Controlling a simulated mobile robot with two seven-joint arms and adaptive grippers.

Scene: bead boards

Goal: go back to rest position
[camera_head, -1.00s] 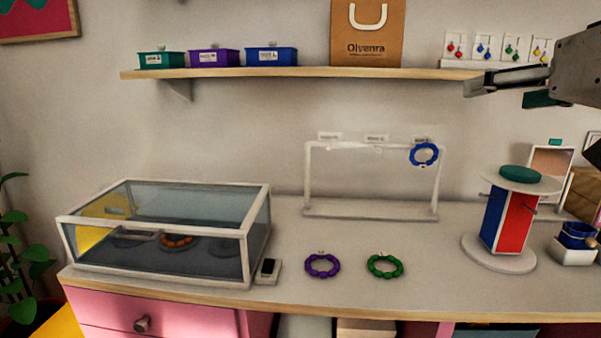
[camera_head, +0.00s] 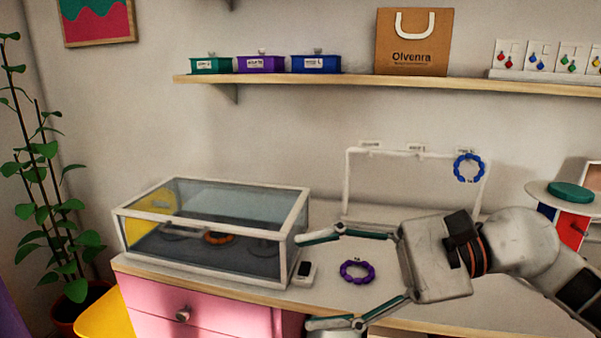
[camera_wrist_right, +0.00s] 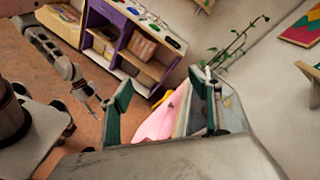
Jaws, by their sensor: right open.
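My right gripper (camera_head: 312,283) is open and empty in the head view, coming in from the right over the front of the counter. Its two fingers point left, on either side of the purple bead bracelet (camera_head: 357,272) in the picture, but it does not hold it. In the right wrist view the open right gripper (camera_wrist_right: 163,84) has nothing between its fingers but the background. A grey arm of mine shows at the left of that view; its gripper is too small to read. The blue bead bracelet (camera_head: 469,168) hangs on the white rack (camera_head: 348,180).
A glass case (camera_head: 210,262) with an orange bracelet (camera_head: 218,237) stands on the left of the counter, a small card device (camera_head: 304,273) beside it. A wall shelf (camera_head: 330,82) runs above. A round-topped stand (camera_head: 575,228) is at the right. The pink drawers (camera_head: 200,310) are below.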

